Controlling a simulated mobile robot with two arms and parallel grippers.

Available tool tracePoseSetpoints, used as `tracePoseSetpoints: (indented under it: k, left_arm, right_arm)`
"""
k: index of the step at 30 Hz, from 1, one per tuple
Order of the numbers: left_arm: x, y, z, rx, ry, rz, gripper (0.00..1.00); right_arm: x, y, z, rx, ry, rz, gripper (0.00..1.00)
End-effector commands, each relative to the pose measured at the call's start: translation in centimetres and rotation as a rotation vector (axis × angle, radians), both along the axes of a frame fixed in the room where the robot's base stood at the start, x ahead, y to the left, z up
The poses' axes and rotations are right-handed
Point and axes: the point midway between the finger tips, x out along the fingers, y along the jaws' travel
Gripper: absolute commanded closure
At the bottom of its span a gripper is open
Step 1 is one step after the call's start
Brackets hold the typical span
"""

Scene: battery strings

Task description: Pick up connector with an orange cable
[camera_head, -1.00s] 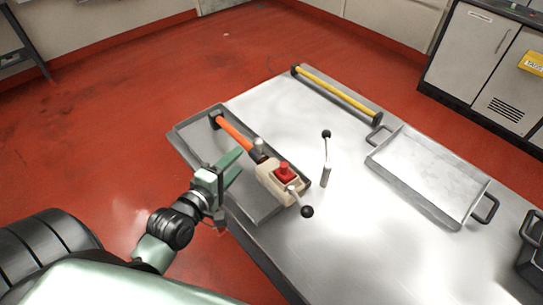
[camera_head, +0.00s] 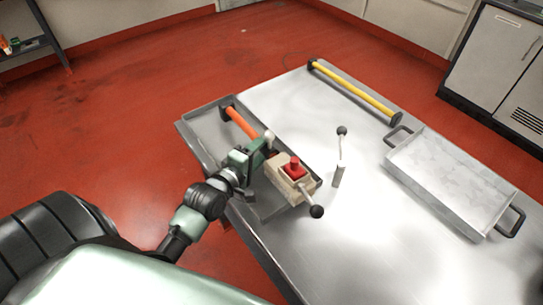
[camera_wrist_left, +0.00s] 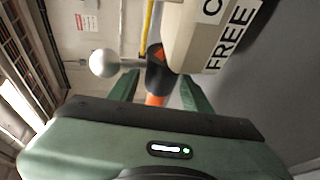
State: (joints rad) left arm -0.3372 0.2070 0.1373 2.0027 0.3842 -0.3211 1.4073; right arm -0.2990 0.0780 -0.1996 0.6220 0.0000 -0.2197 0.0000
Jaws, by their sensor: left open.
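The connector (camera_head: 293,177) is a beige block with a red top part, a black ball-ended lever and an orange cable (camera_head: 241,123). It lies in a shallow grey tray (camera_head: 205,136) on the metal table. In the left wrist view the connector's beige body (camera_wrist_left: 215,35) with the word FREE is at upper right, and the orange cable (camera_wrist_left: 156,99) runs between my fingers. My left gripper (camera_head: 262,152) is open, its green fingers on either side of the cable by the connector's dark collar. Its fingertips are partly hidden in the head view. My right gripper is not in view.
A yellow bar with black ends (camera_head: 352,90) lies along the table's far edge. An empty metal tray with handles (camera_head: 452,180) stands to the right. A thin upright lever with a black ball (camera_head: 340,157) stands right of the connector. The table middle (camera_head: 300,115) is clear.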

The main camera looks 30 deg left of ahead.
Motion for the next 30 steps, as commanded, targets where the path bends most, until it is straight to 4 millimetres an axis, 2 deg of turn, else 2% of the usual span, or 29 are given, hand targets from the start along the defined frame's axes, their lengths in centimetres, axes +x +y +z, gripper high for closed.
tracePoseSetpoints:
  k: [3, 10, 11, 15, 16, 30]
  left_arm:
    - [1.15, 0.02, -0.14, 0.000, -0.001, 0.000, 0.51]
    - [1.29, 0.01, -0.28, 0.000, 0.000, 0.000, 0.51]
    - [1.28, 0.01, -0.28, 0.000, 0.000, 0.000, 0.54]
    - [1.27, 0.01, -0.26, 0.000, 0.000, 0.000, 0.93]
    - [1.27, 0.01, -0.26, 0.000, 0.000, 0.000, 1.00]
    - [1.26, 0.01, -0.27, 0.000, 0.000, 0.000, 1.00]
  right_arm:
    - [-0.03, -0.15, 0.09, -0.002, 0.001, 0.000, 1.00]
    - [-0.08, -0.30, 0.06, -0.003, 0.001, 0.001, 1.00]
    - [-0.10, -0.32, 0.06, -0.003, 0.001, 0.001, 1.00]
    - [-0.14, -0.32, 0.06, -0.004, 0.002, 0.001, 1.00]
    - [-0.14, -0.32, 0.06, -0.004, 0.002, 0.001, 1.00]
    - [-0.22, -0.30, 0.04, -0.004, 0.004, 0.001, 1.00]
